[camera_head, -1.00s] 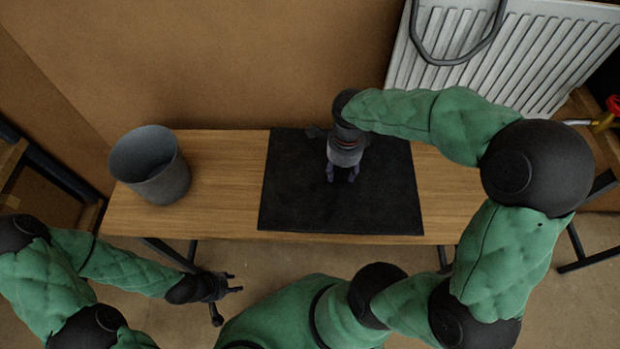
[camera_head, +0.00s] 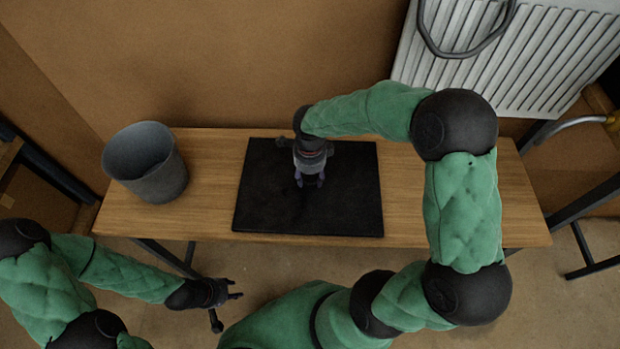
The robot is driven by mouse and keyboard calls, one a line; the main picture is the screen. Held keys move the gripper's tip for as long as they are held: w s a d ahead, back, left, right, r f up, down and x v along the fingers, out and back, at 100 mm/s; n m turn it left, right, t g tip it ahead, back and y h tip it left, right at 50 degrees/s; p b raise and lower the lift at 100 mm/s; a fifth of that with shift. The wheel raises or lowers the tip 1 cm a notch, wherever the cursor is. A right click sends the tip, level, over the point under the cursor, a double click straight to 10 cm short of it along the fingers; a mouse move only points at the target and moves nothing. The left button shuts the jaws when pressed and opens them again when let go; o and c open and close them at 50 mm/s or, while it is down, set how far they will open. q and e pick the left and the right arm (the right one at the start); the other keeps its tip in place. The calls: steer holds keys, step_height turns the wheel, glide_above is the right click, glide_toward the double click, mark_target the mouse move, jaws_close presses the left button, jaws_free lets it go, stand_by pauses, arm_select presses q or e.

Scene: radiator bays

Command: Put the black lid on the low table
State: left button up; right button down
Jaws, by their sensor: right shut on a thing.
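The black lid (camera_head: 345,205) is a flat, dark rectangular sheet over the middle of the wooden low table (camera_head: 440,205). My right gripper (camera_head: 309,184) points down at the lid's middle and is shut on it; the grip itself is mostly hidden from above. The lid looks level and covers part of the tabletop. Whether it touches the top or hangs just above it, I cannot tell. My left gripper (camera_head: 238,290) is open and empty, in front of the table's front edge at lower left.
A grey bucket (camera_head: 160,184) stands on the table's left end, a short gap left of the lid. The tabletop right of the lid is clear. A brown wall (camera_head: 250,70) and a white radiator (camera_head: 520,60) are behind the table.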

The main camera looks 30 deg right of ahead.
mark_target(310, 176)
steer(key=shift+f, duration=0.25)
steer(key=shift+f, duration=0.15)
steer(key=c, duration=0.6)
jaws_free()
steer(key=shift+r, duration=0.2)
step_height(310, 176, up, 12)
steer(key=p, duration=0.3)
steer(key=shift+p, duration=0.3)
